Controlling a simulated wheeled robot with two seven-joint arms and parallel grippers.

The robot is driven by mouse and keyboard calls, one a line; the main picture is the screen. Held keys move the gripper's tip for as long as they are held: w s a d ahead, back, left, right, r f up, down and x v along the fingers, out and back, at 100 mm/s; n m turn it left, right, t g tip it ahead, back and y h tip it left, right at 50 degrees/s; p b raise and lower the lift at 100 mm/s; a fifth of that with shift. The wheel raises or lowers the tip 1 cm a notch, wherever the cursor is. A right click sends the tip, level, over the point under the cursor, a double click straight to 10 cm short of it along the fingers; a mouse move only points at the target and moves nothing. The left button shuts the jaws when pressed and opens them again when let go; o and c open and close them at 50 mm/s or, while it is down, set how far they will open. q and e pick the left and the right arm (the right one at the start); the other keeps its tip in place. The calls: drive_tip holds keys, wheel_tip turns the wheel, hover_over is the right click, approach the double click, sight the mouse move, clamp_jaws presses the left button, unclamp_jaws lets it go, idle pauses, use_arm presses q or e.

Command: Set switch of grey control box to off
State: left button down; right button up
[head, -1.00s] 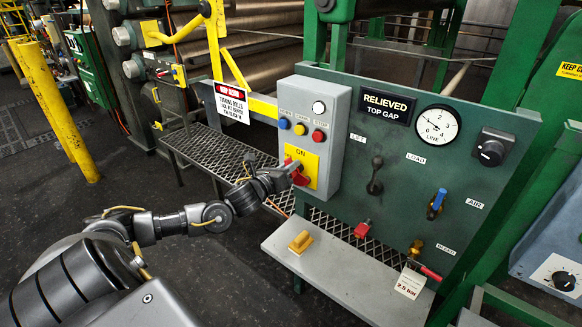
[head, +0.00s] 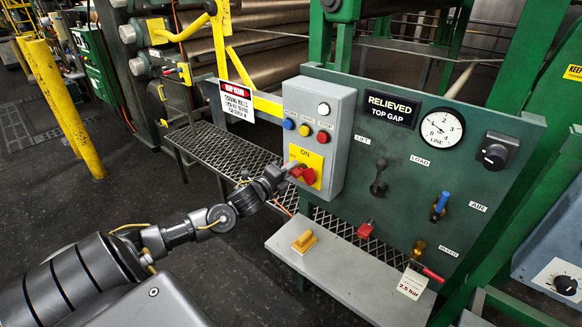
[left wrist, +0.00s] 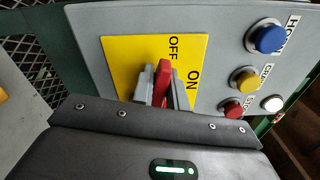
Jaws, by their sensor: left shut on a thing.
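The grey control box (head: 337,108) is fixed to the green panel, with a yellow switch plate (head: 322,160) low on its front. My left gripper (head: 299,170) is shut on the red switch handle (head: 309,177). In the left wrist view, the red handle (left wrist: 162,78) stands between my left gripper's fingers (left wrist: 162,92), which hide its lower part. Its free end points up at the word OFF on the yellow plate (left wrist: 122,62); ON is off to the right side. My right gripper is not in view.
Blue, yellow and red buttons (head: 323,137) and a white one sit above the switch. A grey shelf (head: 345,275) with a yellow-handled item (head: 304,241) juts out below right. A yellow rail and a warning sign (head: 237,101) are on the left.

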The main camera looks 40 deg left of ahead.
use_arm(q)
drive_tip(key=shift+a+f+n, duration=0.1)
drive_tip(key=shift+f+n, duration=0.05)
drive_tip(key=shift+n, duration=0.55)
drive_tip(key=shift+f+n, duration=0.15)
drive_tip(key=shift+n, duration=0.55)
drive_tip(key=c, duration=1.4)
unclamp_jaws()
drive_tip(key=s+b, duration=0.2)
drive_tip(key=s, duration=0.8)
drive_tip(key=shift+s, duration=0.4)
